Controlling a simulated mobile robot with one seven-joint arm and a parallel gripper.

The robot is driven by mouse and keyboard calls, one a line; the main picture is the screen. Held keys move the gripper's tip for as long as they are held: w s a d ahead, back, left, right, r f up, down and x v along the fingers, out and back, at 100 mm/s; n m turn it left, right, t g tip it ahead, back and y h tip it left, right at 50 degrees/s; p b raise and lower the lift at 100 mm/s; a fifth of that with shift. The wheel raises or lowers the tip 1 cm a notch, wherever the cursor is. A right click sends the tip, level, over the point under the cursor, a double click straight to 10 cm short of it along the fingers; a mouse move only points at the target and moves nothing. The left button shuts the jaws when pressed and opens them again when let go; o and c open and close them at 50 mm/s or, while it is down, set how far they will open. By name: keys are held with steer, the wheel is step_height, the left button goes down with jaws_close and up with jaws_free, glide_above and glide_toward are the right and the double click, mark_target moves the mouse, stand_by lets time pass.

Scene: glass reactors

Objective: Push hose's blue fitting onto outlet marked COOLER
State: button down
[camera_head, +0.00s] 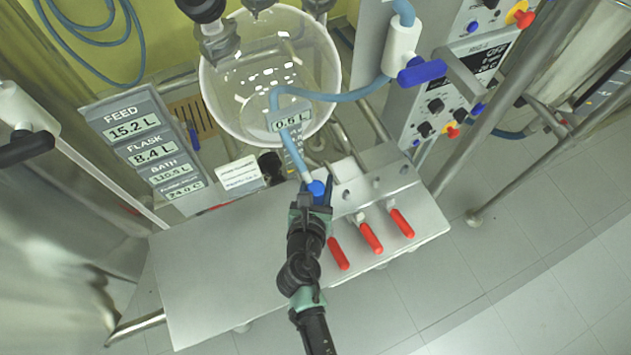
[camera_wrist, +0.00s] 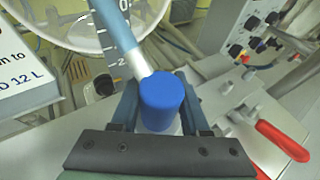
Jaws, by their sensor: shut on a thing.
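The hose's blue fitting (camera_head: 316,187) is between the fingers of my gripper (camera_head: 314,196), over the back of the steel bench. In the wrist view the blue fitting (camera_wrist: 163,95) stands between both fingers, and my gripper (camera_wrist: 160,108) is shut on it. The blue-grey hose (camera_head: 292,150) rises from the fitting, bends in front of the glass vessel and runs to the upper right. Small outlet stubs show on the metal block (camera_head: 376,182) right of my gripper. I cannot read a COOLER mark. What is directly under the fitting is hidden.
Red valve handles (camera_head: 370,238) lie right of my gripper. The glass vessel (camera_head: 270,75) is behind, with a display sign (camera_head: 150,140) and a white label card (camera_head: 240,175) on the left. A control box (camera_head: 450,90) stands at right. The bench's left part (camera_head: 215,265) is clear.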

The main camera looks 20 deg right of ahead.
steer(key=shift+a+f+b, duration=0.1)
steer(key=shift+f+b, duration=1.85)
steer(key=shift+f, duration=0.25)
steer(key=shift+c, duration=1.6)
jaws_free()
steer(key=v, duration=1.3)
